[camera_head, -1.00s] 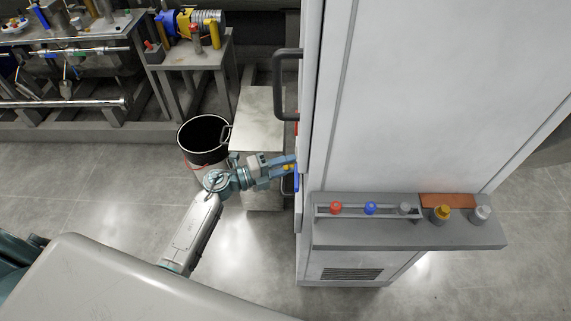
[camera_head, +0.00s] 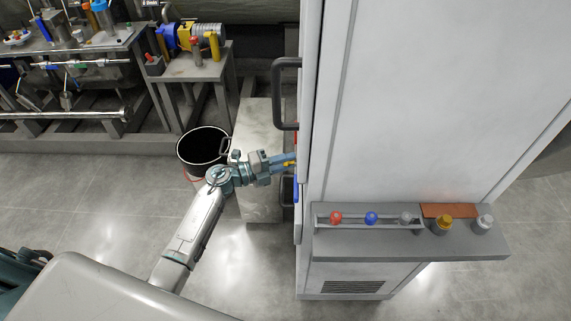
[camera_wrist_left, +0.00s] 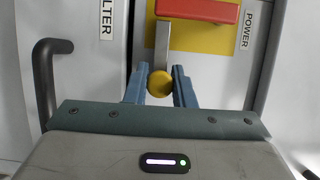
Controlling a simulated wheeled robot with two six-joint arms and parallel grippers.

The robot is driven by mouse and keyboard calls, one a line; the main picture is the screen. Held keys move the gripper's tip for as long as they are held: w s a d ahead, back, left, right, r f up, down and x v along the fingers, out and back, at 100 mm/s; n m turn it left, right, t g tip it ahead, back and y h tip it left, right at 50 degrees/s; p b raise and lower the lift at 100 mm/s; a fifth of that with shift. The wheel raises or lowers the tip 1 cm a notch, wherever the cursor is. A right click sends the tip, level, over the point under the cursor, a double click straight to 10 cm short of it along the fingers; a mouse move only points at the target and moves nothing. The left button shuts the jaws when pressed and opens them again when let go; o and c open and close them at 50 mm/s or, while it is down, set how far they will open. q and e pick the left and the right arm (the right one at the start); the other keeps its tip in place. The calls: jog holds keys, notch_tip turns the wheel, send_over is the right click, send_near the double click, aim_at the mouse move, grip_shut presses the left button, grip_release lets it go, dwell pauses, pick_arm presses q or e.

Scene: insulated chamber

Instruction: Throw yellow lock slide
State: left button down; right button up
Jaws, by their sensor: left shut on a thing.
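My left gripper (camera_head: 292,161) reaches the left side face of the white cabinet (camera_head: 400,100). In the left wrist view its two blue fingers (camera_wrist_left: 160,88) are shut on a round yellow knob (camera_wrist_left: 160,83), which I take to be the yellow lock slide's. The knob is at the end of a grey metal bar (camera_wrist_left: 162,45), in front of a yellow plate (camera_wrist_left: 205,38). A red handle (camera_wrist_left: 198,10) crosses above the bar. In the head view only a little yellow shows at the fingers. My right gripper is not in view.
A dark cabinet handle (camera_head: 280,92) stands out near my left gripper; it also shows in the left wrist view (camera_wrist_left: 45,85). A black bin (camera_head: 203,150) and a grey box (camera_head: 262,205) stand by the arm. A ledge (camera_head: 410,243) with coloured knobs projects in front.

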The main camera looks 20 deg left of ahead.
pick_arm(q)
jog(key=c, duration=1.5)
grip_release()
jog(key=shift+w+r, duration=0.1)
jog(key=shift+o, duration=1.2)
jog(key=shift+w+a, duration=0.1)
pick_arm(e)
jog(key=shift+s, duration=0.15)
pick_arm(q)
jog(key=b+v, duration=0.2)
jog(key=v, duration=0.8)
jog(key=shift+s+a, duration=0.25)
jog(key=shift+s, duration=0.05)
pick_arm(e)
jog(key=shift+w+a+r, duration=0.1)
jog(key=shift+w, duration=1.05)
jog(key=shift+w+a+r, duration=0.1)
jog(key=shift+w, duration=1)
